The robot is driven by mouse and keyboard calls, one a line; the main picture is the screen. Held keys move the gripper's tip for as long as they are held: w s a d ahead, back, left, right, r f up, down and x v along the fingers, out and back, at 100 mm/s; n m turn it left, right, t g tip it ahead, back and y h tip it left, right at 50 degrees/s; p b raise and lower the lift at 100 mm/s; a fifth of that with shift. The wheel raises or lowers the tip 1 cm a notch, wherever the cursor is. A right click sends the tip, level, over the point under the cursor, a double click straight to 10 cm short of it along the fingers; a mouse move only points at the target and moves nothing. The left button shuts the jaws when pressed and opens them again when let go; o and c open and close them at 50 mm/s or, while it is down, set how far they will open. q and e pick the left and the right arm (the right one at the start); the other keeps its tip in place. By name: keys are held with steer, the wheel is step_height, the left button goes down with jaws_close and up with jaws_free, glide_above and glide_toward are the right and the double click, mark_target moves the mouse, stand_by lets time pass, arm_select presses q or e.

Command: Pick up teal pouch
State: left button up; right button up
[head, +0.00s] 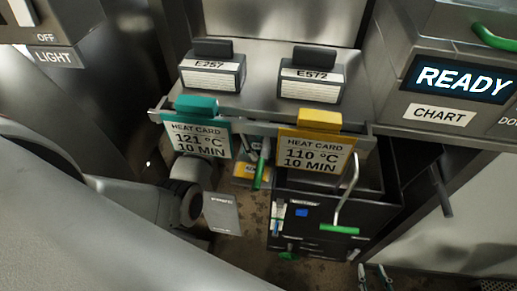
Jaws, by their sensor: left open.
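I cannot make out a teal pouch for certain. A teal block (196,106) sits atop the teal-edged heat card (197,140), marked 121 °C 10 MIN, on the front of the steel shelf. A flat grey piece with small print (222,214) is below this card; I cannot tell what it is. My left arm comes in from the left, and my left gripper (188,204) is low in front of the shelf, below the teal card and beside the grey piece. It is open, its fingers hard to make out. My right gripper is not in view.
A yellow-edged heat card (315,152), 110 °C, hangs to the right. Boxes E257 (213,74) and E572 (311,87) stand on the shelf (262,80). A dark bin (330,205) with green-ended handles is below. A READY display (462,80) is at right.

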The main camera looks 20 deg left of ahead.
arm_select(q)
steer(key=shift+w+d+f, duration=0.1)
steer(key=shift+f, duration=0.2)
steer(key=c, duration=1.2)
steer(key=shift+r, duration=0.1)
steer(key=shift+c, duration=0.2)
